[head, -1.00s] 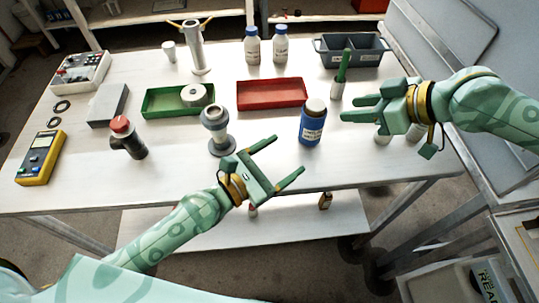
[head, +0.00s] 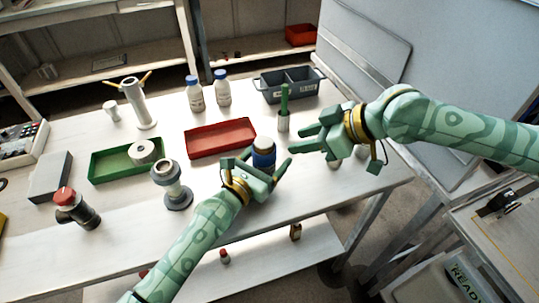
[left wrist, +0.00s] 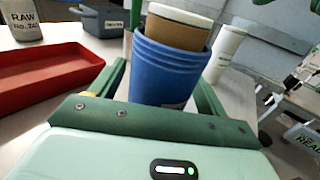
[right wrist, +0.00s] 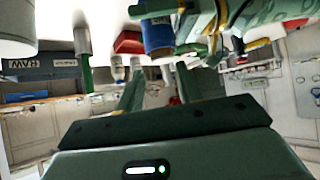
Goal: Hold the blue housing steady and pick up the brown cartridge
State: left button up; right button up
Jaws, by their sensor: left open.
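The blue housing (head: 264,159) stands upright on the white table, right of the red tray. The brown cartridge (left wrist: 178,28) sits in its top, with its pale rim standing out above the housing's edge. My left gripper (head: 258,166) is open, with its fingers on either side of the housing (left wrist: 165,68); a gap shows beside the fingers in the left wrist view. My right gripper (head: 303,140) is open and empty, a little right of the housing and above the table. In the right wrist view its fingers (right wrist: 158,85) are apart with nothing between them.
The red tray (head: 218,147) lies just left of the housing. A grey-white fitting (head: 173,190) stands near my left forearm. A green marker-like stick in a cup (head: 284,118) stands behind the right gripper. A grey bin (head: 262,86) and two white bottles (head: 194,102) are at the back.

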pick_arm(q)
jog(key=shift+w+d, duration=0.2)
jog(key=shift+w, duration=0.3)
